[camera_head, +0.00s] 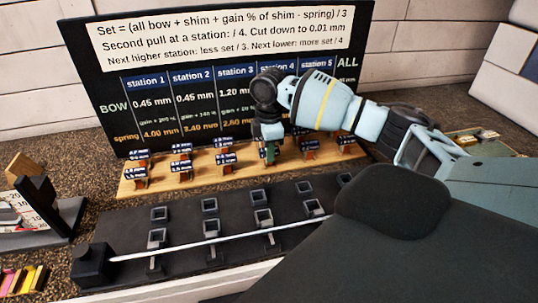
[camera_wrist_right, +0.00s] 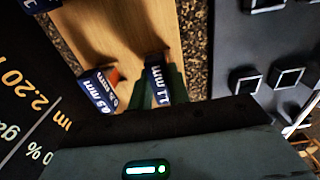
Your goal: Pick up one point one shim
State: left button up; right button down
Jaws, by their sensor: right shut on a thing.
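My right gripper (camera_head: 270,150) reaches down to the wooden shim board (camera_head: 205,179) from the right. In the right wrist view its fingers (camera_wrist_right: 172,82) are shut on a shim with a blue label reading 1.1 mm (camera_wrist_right: 157,85). The fingers hide part of this shim, and I cannot tell whether it is clear of the board. My left gripper is not in view.
Several other labelled shims (camera_head: 181,167) stand in rows on the board. A black sign (camera_head: 90,75) with station figures rises behind. In front is a dark fixture (camera_head: 190,215) with square sockets and a thin pale rod (camera_head: 215,240) across it. A black stand (camera_head: 62,222) is at left.

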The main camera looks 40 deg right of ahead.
jog(key=shift+r, duration=0.15)
jog(key=shift+r, duration=0.55)
notch_tip(320, 180, up, 2)
jog(key=shift+s+a+r, duration=0.2)
jog(key=shift+a, duration=0.45)
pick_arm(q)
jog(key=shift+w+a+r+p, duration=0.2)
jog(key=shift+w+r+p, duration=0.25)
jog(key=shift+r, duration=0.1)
pick_arm(e)
jog(key=s+a, duration=0.3)
jog(key=a, duration=0.3)
jog(key=s+a+r, duration=0.1)
jog(key=s+a, duration=0.2)
jog(key=a, duration=0.4)
jog(key=shift+a+r, duration=0.15)
jog(key=shift+a, duration=0.05)
